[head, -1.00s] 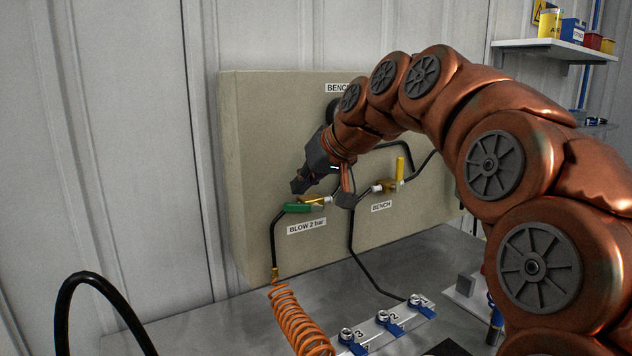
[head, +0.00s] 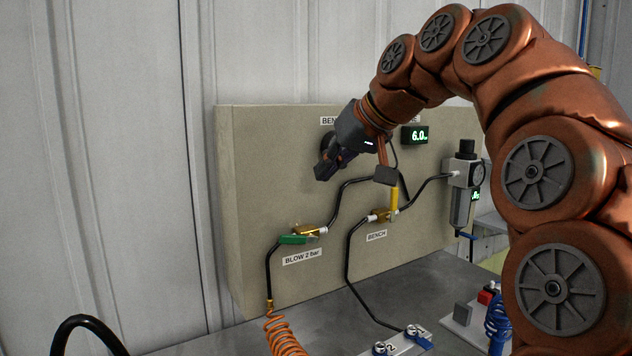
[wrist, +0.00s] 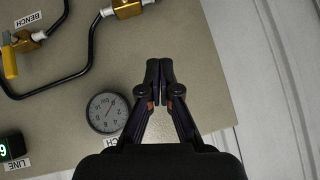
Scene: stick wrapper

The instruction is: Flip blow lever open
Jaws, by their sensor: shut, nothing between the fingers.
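The blow lever (head: 297,239) is a green handle on a brass valve, above the label "BLOW 2 bar" on the beige panel. It lies roughly along the pipe line, nearly level in the head view. My gripper (head: 322,175) is shut and empty, up and slightly right of the green lever and apart from it. In the wrist view my gripper (wrist: 159,64) shows its fingertips together over bare panel. The brass body of a valve (wrist: 128,8) shows at the top edge there; the green handle is out of that view.
The bench valve (head: 384,215) has an upright yellow lever (head: 394,199). A round gauge (wrist: 106,112) is beside my fingers. A display reading 6.0 (head: 414,136) and a filter unit (head: 464,190) are at right. Black hoses run between fittings. An orange coil (head: 283,337) hangs below.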

